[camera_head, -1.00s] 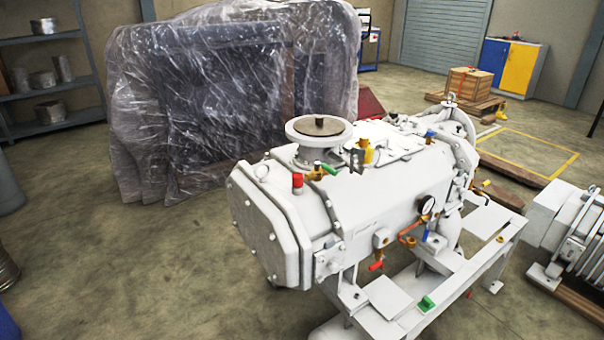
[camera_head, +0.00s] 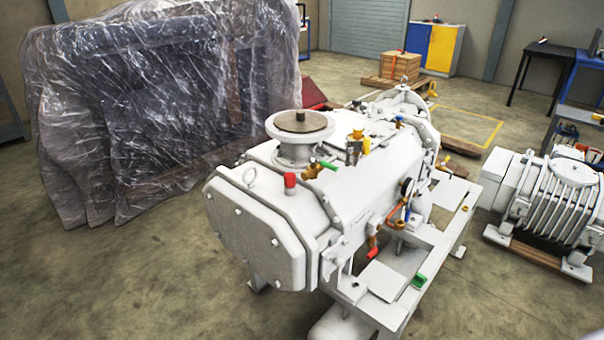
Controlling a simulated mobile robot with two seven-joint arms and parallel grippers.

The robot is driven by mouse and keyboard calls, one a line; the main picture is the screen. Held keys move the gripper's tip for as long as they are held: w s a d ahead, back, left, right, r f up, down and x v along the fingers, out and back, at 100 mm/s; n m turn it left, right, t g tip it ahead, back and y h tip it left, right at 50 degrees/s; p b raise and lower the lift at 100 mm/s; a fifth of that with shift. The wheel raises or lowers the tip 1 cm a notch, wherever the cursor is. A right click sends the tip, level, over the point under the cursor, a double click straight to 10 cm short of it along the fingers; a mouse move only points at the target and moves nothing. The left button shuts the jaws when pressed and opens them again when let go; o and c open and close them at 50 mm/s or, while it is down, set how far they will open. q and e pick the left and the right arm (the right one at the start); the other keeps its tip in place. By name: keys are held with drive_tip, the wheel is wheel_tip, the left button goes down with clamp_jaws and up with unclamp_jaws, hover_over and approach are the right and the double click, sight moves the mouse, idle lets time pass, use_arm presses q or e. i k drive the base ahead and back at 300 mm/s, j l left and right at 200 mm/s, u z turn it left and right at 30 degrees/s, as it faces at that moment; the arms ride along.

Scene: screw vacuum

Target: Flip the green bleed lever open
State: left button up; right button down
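The white screw vacuum pump (camera_head: 300,200) stands on its frame in the middle of the view. A green lever (camera_head: 328,166) sits on a small brass valve (camera_head: 313,169) on top of the pump, just in front of the round flange. The lever points to the right, away from the valve; its exact angle is too small to tell. A second green part (camera_head: 419,281) lies low on the frame at the right. Neither of my grippers is in view.
A red cap (camera_head: 290,181) stands beside the brass valve, and the round flange (camera_head: 300,125) rises behind it. A plastic-wrapped load (camera_head: 150,110) stands at the back left. A second machine (camera_head: 550,205) stands at the right. The floor at the front left is clear.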

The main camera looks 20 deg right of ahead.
sight(312, 161)
drive_tip(key=i+j, duration=0.15)
drive_tip(key=j, duration=0.2)
drive_tip(key=i+j+z, duration=0.1)
drive_tip(key=j, duration=0.3)
drive_tip(key=i+j, duration=0.15)
drive_tip(key=j, duration=0.2)
drive_tip(key=i+j+z, duration=0.1)
drive_tip(key=j, duration=0.3)
